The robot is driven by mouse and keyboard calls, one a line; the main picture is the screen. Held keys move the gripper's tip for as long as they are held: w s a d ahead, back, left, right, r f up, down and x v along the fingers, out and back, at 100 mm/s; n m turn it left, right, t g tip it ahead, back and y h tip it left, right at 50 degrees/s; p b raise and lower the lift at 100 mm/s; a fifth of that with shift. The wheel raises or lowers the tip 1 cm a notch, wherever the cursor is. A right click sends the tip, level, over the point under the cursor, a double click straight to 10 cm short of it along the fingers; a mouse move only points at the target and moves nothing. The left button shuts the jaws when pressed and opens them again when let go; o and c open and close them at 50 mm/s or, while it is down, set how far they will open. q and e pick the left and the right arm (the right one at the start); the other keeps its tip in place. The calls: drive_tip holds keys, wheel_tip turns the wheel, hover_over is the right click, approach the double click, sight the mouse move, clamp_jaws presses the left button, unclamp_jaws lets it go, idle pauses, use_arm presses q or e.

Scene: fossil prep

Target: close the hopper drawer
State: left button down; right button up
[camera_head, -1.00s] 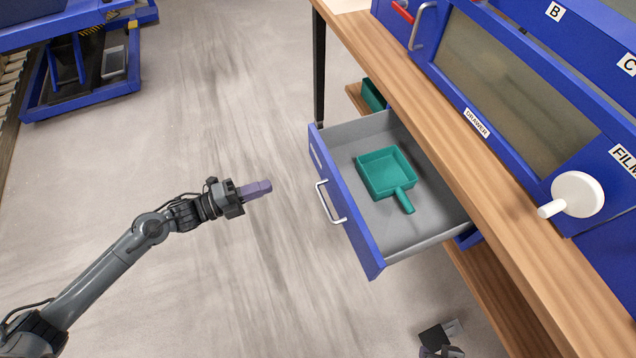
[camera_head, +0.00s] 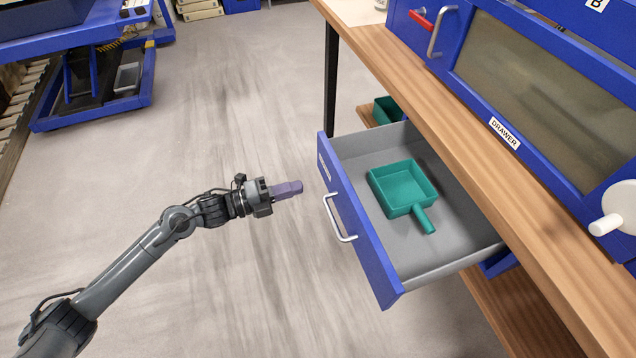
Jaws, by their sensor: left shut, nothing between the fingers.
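The hopper drawer (camera_head: 372,238) stands pulled out from under the wooden bench top. It has a blue front, grey inside walls and a silver bar handle (camera_head: 338,218) on its front. A green scoop (camera_head: 402,187) with a short handle lies inside it. My left gripper (camera_head: 298,187) is shut and empty, pointing right at the drawer front. It is a short gap to the left of the handle and does not touch it. My right gripper is not in view.
The wooden bench top (camera_head: 450,130) carries a blue machine with a "DRAWER" label (camera_head: 504,132) and a white knob (camera_head: 617,212). A green bin (camera_head: 386,110) sits on a shelf below. A blue lift table (camera_head: 95,70) stands at the far left. The floor left of the drawer is clear.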

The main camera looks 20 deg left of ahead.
sight(330, 178)
use_arm(q)
drive_tip(key=b+x, duration=0.1)
drive_tip(key=x, duration=0.6)
idle(0.4)
